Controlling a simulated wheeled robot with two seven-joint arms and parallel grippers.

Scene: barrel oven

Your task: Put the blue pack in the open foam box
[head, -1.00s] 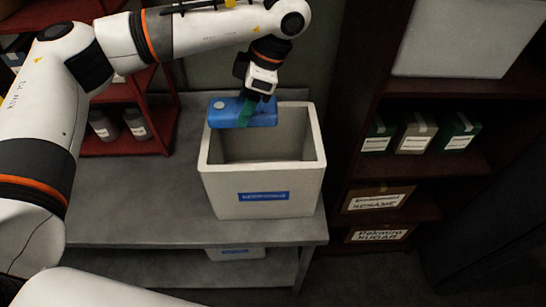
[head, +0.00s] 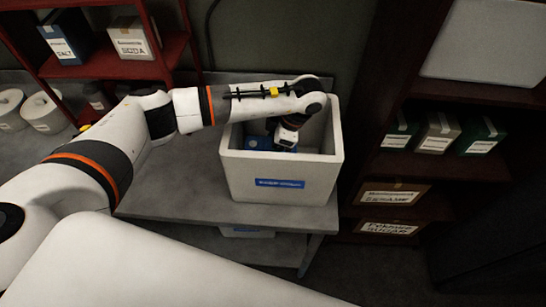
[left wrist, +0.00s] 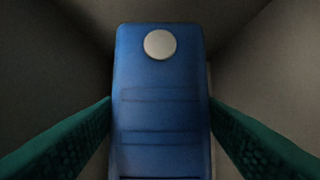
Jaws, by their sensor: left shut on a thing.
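The open foam box (head: 282,184) is pale, with a blue label on its front, and stands on the grey metal table. My left gripper (left wrist: 160,130) reaches down into the box from above; its fingers are hidden behind the front wall in the head view. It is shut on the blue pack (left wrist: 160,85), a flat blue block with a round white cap. In the head view the pack (head: 257,143) shows only in part, below the rim inside the box. In the left wrist view green fingers press its two sides, with the box walls around. Whether it touches the bottom cannot be told.
The grey table (head: 180,190) is bare left of the box. A red shelf (head: 100,68) with cartons stands at the back left, and white rolls (head: 40,112) lie at the left. A dark shelf (head: 445,168) with cartons stands close on the right.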

